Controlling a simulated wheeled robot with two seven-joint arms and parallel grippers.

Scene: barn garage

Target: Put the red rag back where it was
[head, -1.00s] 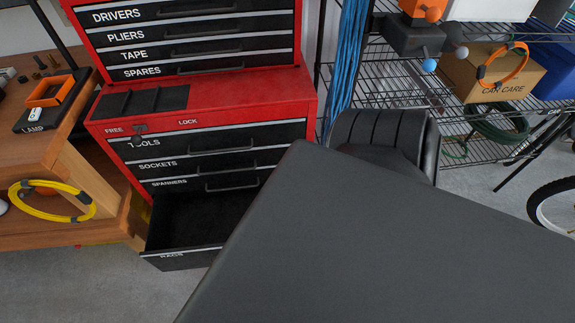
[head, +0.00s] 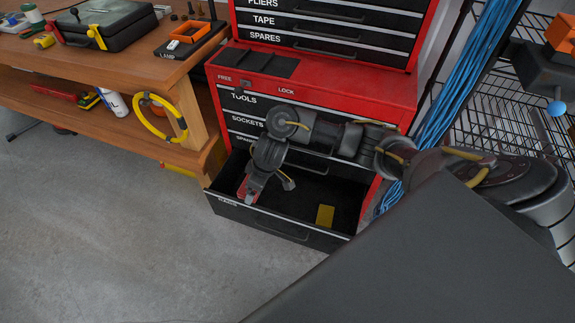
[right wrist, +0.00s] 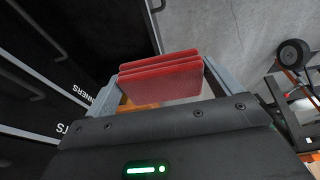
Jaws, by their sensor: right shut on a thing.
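The red rag (right wrist: 160,78) is a folded stack held between the two grey fingers of my right gripper (right wrist: 161,86) in the right wrist view. In the head view my right arm comes in from the right and bends down. Its gripper (head: 254,189) points down at the left part of the open bottom drawer (head: 275,224), labelled RAGS. A bit of red shows beside the fingers there. I cannot tell whether the rag touches the drawer floor. My left gripper is in neither current view.
A yellow piece (head: 325,215) lies in the drawer's right part. The red tool chest (head: 330,85) rises behind it. A wooden workbench (head: 120,65) with a hanging yellow coil (head: 160,117) stands left. Bare floor (head: 100,230) lies in front.

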